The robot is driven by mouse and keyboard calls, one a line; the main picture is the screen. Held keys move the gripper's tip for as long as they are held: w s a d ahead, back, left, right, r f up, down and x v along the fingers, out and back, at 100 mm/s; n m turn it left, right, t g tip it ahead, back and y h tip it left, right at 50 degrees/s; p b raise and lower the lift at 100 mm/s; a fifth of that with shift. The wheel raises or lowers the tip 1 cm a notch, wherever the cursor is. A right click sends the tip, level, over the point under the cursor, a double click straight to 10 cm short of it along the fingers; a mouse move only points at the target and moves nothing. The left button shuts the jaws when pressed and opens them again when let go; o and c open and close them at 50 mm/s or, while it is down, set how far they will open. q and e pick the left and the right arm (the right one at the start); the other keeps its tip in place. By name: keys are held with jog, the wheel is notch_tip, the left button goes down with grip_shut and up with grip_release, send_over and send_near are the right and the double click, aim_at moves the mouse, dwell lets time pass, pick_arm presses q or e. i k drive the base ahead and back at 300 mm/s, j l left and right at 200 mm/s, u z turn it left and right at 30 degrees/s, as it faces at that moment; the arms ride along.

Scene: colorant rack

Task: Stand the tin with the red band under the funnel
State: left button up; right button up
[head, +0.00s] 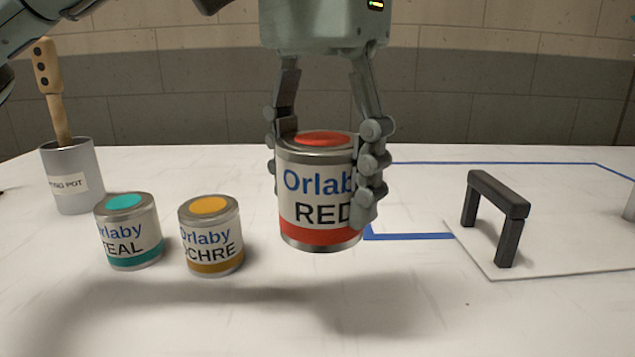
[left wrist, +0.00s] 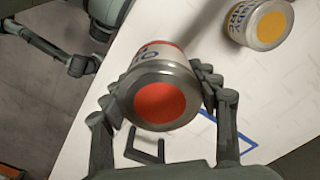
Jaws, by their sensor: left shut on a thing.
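The tin with the red band (head: 312,212) is labelled "RED" and has a red disc on its lid. It is upright and held above the white table. My left gripper (head: 325,160) is shut on it, with fingers on both sides. In the left wrist view, the red lid (left wrist: 160,102) faces the camera between the fingers (left wrist: 162,100). The funnel is not clearly seen; only a cut-off grey piece (head: 629,207) shows at the right edge of the head view. Another gripper of mine (left wrist: 82,68) shows at the upper left of the left wrist view, its jaws unclear.
A teal tin (head: 128,245) and an ochre tin (head: 210,250) stand to the left. Behind them is a grey pot (head: 72,155) with a wooden-handled tool (head: 50,85). A black handle (head: 500,192) stands on a pale board (head: 560,260) at right. Blue tape (head: 410,237) marks the table.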

aim_at(605, 236)
jog(key=k, duration=1)
